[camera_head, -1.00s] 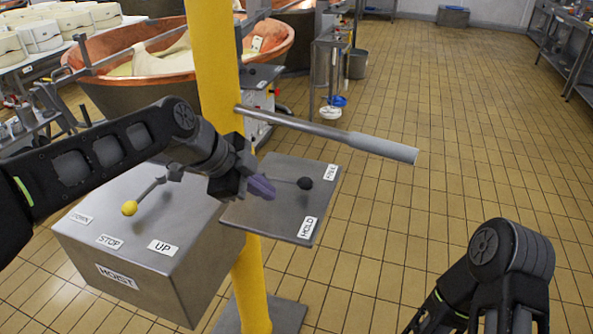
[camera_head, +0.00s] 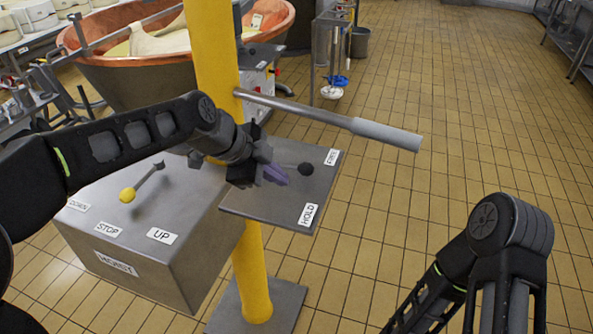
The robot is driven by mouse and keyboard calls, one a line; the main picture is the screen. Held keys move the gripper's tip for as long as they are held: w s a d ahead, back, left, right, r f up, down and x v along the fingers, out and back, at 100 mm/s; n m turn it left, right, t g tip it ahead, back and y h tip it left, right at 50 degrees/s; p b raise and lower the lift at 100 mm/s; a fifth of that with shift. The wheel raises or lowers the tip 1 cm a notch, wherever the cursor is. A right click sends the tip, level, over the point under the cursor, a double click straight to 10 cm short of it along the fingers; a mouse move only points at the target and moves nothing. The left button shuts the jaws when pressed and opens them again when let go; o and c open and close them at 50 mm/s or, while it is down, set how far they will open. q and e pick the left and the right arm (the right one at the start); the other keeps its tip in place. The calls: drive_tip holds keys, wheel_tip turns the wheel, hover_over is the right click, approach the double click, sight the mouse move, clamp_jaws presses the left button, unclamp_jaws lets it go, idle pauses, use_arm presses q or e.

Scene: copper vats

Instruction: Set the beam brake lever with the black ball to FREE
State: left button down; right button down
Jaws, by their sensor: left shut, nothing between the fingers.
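The beam brake lever ends in a black ball (camera_head: 306,169) above a grey plate (camera_head: 272,213) on the yellow post. The plate carries a FREE label (camera_head: 332,157) at its far edge and a HOLD label (camera_head: 308,215) at its near edge. The ball stands between the two, toward the FREE side. My left gripper (camera_head: 277,175) is shut and empty, its purple fingertips just left of the ball. Whether they touch the lever's rod is hard to tell; the gripper hides the rod's base. Of my right arm, links show at lower right; its gripper is out of view.
A hoist box (camera_head: 160,250) with a yellow-ball lever (camera_head: 127,195) stands left of the plate. The yellow post (camera_head: 213,70) rises behind my left gripper. A grey bar (camera_head: 330,118) reaches right from it, above the plate. Tiled floor at right is clear.

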sight(305, 174)
use_arm(q)
drive_tip(key=p+x, duration=0.1)
drive_tip(key=x, duration=0.4)
drive_tip(key=shift+d+f, duration=0.15)
drive_tip(key=shift+d, duration=0.05)
drive_tip(key=w+p, duration=0.1)
drive_tip(key=w, duration=0.1)
drive_tip(key=w+d+p, duration=0.1)
drive_tip(key=w, duration=0.1)
drive_tip(key=shift+w+d+f+n+t+y+b, duration=0.1)
drive_tip(key=shift+w+d+n+t+y+b, duration=0.2)
drive_tip(key=shift+w+d+n+b, duration=0.25)
drive_tip(key=w+n, duration=0.1)
drive_tip(key=w+d+n+t+y, duration=0.1)
drive_tip(key=w+n, duration=0.1)
drive_tip(key=shift+w, duration=0.6)
drive_tip(key=shift+s, duration=0.1)
